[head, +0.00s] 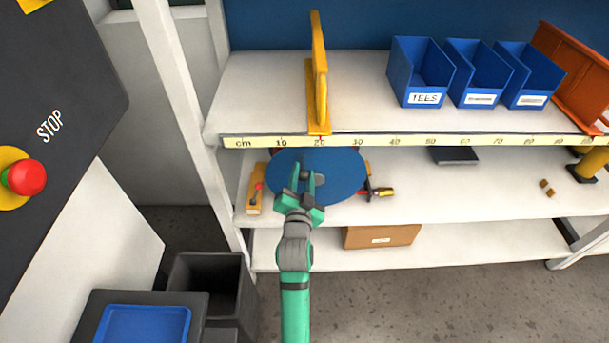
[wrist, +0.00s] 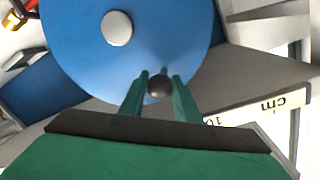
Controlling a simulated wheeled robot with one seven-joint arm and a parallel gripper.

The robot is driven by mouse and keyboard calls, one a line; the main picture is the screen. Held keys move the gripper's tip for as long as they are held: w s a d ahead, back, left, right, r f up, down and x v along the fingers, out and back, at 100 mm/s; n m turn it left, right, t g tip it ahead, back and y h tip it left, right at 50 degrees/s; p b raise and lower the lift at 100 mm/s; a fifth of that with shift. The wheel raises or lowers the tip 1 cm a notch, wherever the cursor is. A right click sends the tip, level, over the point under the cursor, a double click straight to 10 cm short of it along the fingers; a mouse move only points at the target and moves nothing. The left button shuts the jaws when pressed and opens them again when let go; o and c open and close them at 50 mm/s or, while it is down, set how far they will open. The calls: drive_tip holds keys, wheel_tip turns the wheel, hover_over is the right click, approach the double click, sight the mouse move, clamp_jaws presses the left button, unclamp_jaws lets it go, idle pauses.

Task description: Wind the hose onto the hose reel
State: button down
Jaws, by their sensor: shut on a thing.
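The hose reel shows its round blue face (head: 343,172) on the middle shelf in the head view. The blue disc (wrist: 75,55) fills the upper part of the wrist view, with a pale round hub (wrist: 117,28). A dark round crank knob (wrist: 159,88) stands near the disc's rim. My gripper (head: 303,176) is in front of the reel, left of its centre. Its green fingers (wrist: 158,88) are shut on the knob, one on each side. I cannot make out any hose; the disc hides what lies behind it.
A brass-and-red fitting (head: 379,191) lies right of the reel and a wooden block (head: 255,196) left of it. The upper shelf holds a yellow upright (head: 319,80) and blue bins (head: 419,75). A ruler strip (head: 425,142) edges that shelf. A cardboard box (head: 382,236) sits below.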

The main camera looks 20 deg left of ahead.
drive_tip(key=c, duration=1.4)
unclamp_jaws()
drive_tip(key=shift+o, duration=0.2)
drive_tip(key=v, duration=1)
drive_tip(key=shift+s, duration=0.4)
drive_tip(key=shift+d, duration=0.1)
